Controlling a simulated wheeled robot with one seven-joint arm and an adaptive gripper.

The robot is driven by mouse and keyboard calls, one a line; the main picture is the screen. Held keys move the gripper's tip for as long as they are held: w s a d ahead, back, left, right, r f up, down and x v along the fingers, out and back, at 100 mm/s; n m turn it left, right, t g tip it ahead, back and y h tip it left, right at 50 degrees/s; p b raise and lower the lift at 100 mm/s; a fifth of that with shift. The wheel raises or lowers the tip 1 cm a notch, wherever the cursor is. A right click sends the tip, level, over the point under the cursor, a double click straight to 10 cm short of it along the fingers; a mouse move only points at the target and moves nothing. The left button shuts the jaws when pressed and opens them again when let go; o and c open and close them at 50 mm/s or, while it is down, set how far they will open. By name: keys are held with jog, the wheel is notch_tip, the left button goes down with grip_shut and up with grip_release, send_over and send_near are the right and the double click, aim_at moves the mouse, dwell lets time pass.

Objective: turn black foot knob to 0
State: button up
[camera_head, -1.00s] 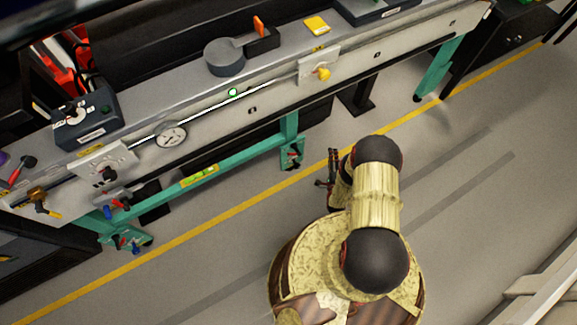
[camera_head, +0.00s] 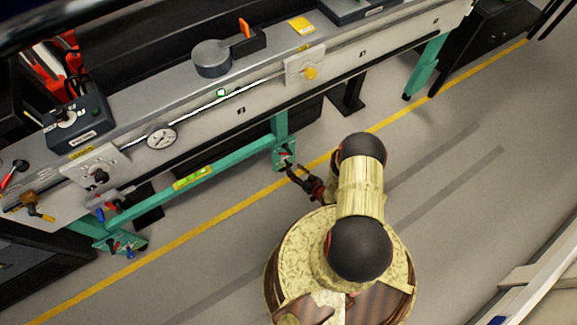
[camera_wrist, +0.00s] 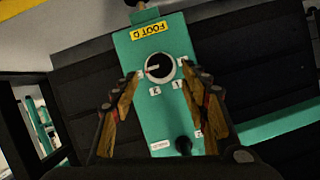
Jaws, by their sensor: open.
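The black foot knob (camera_wrist: 160,66) sits in a pale ring on a green foot plate (camera_wrist: 158,118) in the wrist view. A white and red mark on it points to the left of the picture. Small white number tags surround it, too small to read surely. My gripper (camera_wrist: 163,84) is open, with one finger on each side of the knob, apart from it as far as I can see. In the head view my gripper (camera_head: 294,173) is at the green foot (camera_head: 284,151) of the bench; the knob is too small to make out there.
A yellow label (camera_wrist: 149,30), upside down, is above the knob, and a small black knob (camera_wrist: 183,144) is lower on the plate. The long grey bench (camera_head: 170,107) with dials and handles runs above the foot. The floor (camera_head: 440,190) on the right is clear.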

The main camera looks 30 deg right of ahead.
aim_at(291, 166)
jog(key=b+x, duration=0.1)
jog(key=x, duration=0.4)
jog(key=shift+w+a+f+b, duration=0.1)
jog(key=shift+w+f+b, duration=0.1)
jog(key=shift+w+b, duration=0.2)
jog(key=shift+c, duration=1.3)
jog(key=c, duration=0.9)
